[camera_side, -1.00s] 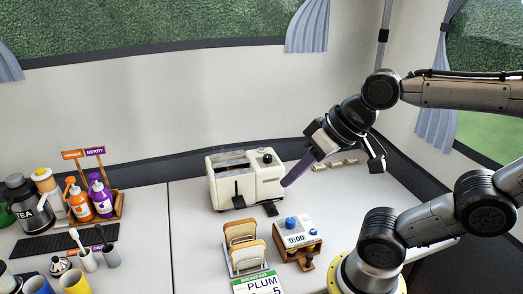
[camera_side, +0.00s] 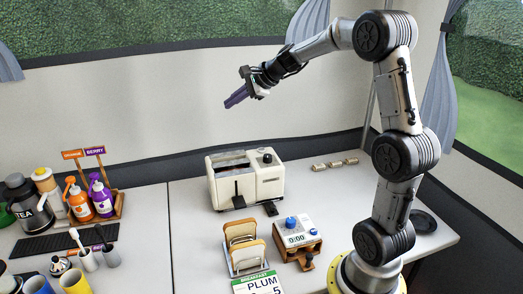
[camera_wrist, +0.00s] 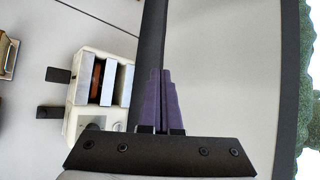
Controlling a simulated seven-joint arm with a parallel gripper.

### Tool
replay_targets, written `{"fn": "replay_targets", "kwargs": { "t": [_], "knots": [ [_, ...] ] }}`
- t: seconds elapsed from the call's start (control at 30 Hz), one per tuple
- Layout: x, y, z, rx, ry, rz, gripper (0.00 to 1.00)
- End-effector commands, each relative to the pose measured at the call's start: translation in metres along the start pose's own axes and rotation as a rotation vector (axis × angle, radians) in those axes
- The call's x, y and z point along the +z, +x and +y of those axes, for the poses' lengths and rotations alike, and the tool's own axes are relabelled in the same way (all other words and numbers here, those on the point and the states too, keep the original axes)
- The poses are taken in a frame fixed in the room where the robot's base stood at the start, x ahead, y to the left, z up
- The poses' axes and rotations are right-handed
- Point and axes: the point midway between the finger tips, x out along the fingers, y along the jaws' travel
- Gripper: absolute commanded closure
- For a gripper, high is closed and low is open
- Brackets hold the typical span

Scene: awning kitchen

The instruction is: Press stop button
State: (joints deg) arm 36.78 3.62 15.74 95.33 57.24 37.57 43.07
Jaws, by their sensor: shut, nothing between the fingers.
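A white timer box (camera_side: 300,240) stands on the counter with a display reading 0:00. It has a blue knob (camera_side: 291,222) on top and a smaller blue button (camera_side: 312,231) at its right; I cannot read a stop label. A cream toaster (camera_side: 262,186) stands behind it, with a dark knob (camera_side: 266,158) on top and dark levers at its front. The toaster also shows in the wrist view (camera_wrist: 82,122), with something brown in one slot. My gripper (camera_side: 236,98) has purple fingers, shut and empty, high above the toaster and touching nothing. The fingers also show in the wrist view (camera_wrist: 162,100).
A toast rack (camera_side: 244,262) with bread slices stands left of the timer box, behind a breakfast card (camera_side: 258,284). Orange (camera_side: 80,203) and purple (camera_side: 101,198) bottles stand in a wooden caddy at the left.

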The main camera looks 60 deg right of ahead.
Motion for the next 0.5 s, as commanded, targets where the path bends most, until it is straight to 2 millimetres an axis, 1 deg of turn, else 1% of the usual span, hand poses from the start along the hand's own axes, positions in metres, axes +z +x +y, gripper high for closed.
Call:
{"fn": "replay_targets", "kwargs": {
  "t": [0.03, 0.13, 0.2, 0.33, 0.4, 0.5],
  "knots": [
    [-0.026, 0.008, -0.003, -0.004, 0.057, 0.02, 1.0],
    [-0.068, 0.018, -0.006, -0.012, 0.14, 0.051, 1.0],
    [-0.095, 0.023, -0.003, -0.011, 0.188, 0.071, 1.0],
    [-0.134, 0.027, 0.007, -0.001, 0.248, 0.104, 1.0],
    [-0.148, 0.028, 0.013, 0.006, 0.272, 0.117, 1.0],
    [-0.162, 0.026, 0.017, 0.007, 0.294, 0.13, 1.0]
  ]
}}
